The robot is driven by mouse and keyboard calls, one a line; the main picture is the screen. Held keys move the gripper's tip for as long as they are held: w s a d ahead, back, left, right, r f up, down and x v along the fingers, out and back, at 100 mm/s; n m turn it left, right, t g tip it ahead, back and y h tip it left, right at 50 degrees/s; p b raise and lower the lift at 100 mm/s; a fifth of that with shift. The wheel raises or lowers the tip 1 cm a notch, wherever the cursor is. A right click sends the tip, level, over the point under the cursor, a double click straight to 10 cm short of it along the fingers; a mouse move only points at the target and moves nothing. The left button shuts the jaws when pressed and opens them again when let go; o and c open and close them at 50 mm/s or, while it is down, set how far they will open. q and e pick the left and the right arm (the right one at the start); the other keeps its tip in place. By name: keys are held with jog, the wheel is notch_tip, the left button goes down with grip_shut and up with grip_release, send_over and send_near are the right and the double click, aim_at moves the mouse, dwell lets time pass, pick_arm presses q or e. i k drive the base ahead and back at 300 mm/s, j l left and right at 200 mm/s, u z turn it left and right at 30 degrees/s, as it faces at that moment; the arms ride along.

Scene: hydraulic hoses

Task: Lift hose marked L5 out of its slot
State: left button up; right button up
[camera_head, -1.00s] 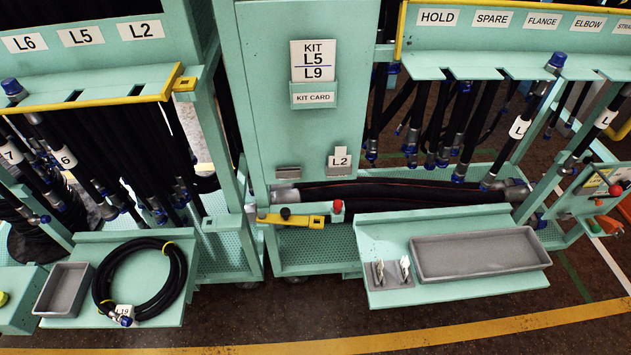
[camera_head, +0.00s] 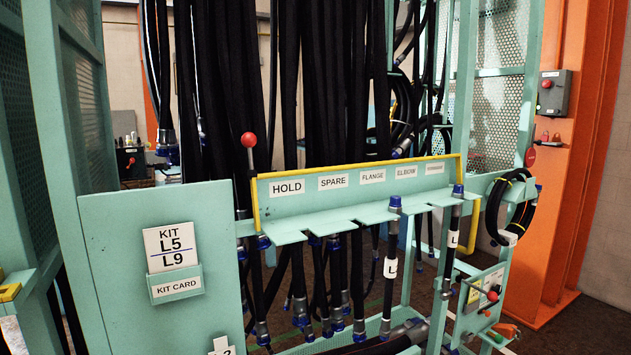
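Neither of my grippers shows in the camera_head view. No hose readable as L5 is in view, and the L5 slot label is outside the picture. A kit card (camera_head: 171,248) reading "KIT L5 L9" is on the teal panel (camera_head: 110,240) at left. Two hoses with blue caps stand at the right of the labelled slot rail (camera_head: 300,228). One hose (camera_head: 391,240) has a white tag of which only "L" is readable, and the other hose (camera_head: 454,222) also has a tag starting with "L".
The rail signs read HOLD (camera_head: 287,188), SPARE (camera_head: 338,182), FLANGE (camera_head: 372,177) and ELBOW. Many black hoses (camera_head: 320,80) hang behind it. A coiled hose (camera_head: 513,205) hangs at right by an orange column (camera_head: 560,160). A red-knobbed lever (camera_head: 249,140) rises at the rail's left end.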

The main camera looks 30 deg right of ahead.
aim_at(452, 243)
jog(key=z, duration=1.7)
jog(key=i+l+u, duration=0.1)
jog(key=u, duration=0.4)
jog(key=l+u, duration=0.15)
jog(key=u, duration=0.3)
jog(key=i+l+u, duration=0.25)
jog(key=l, duration=0.4)
jog(key=l+u, duration=0.3)
jog(key=l, duration=0.4)
jog(key=i+l+u, duration=0.25)
jog(key=l, duration=0.5)
jog(key=k+j, duration=0.05)
jog(key=k, duration=0.05)
